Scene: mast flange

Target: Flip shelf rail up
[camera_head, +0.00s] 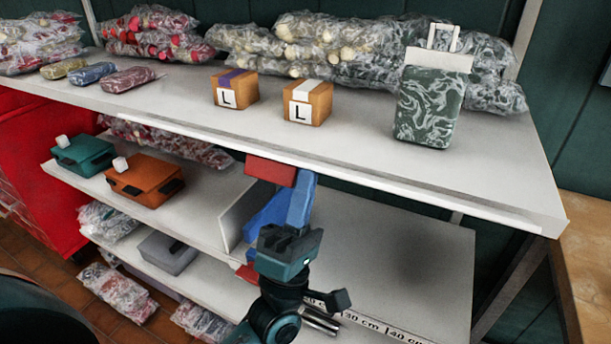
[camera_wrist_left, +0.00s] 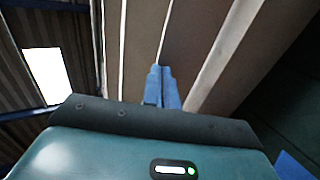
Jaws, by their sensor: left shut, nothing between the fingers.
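The shelf rail (camera_head: 400,187) is a long white strip along the front edge of the upper shelf (camera_head: 350,140). Whether it is tilted up or hangs down is hard to tell. My left gripper (camera_head: 303,176) points up just below and in front of this edge, near its middle. Its blue fingers are together with nothing visible between them. In the left wrist view the closed fingers (camera_wrist_left: 161,70) point toward long pale strips of the shelf; contact with the rail cannot be told. My right gripper is not in view.
Boxes marked L (camera_head: 307,102), a green marbled suitcase (camera_head: 430,105) and bagged goods stand on the upper shelf. A red block (camera_head: 270,170) sits just under its edge beside my fingers. Teal (camera_head: 83,155) and orange (camera_head: 145,180) cases occupy the lower shelf's left; its right is clear.

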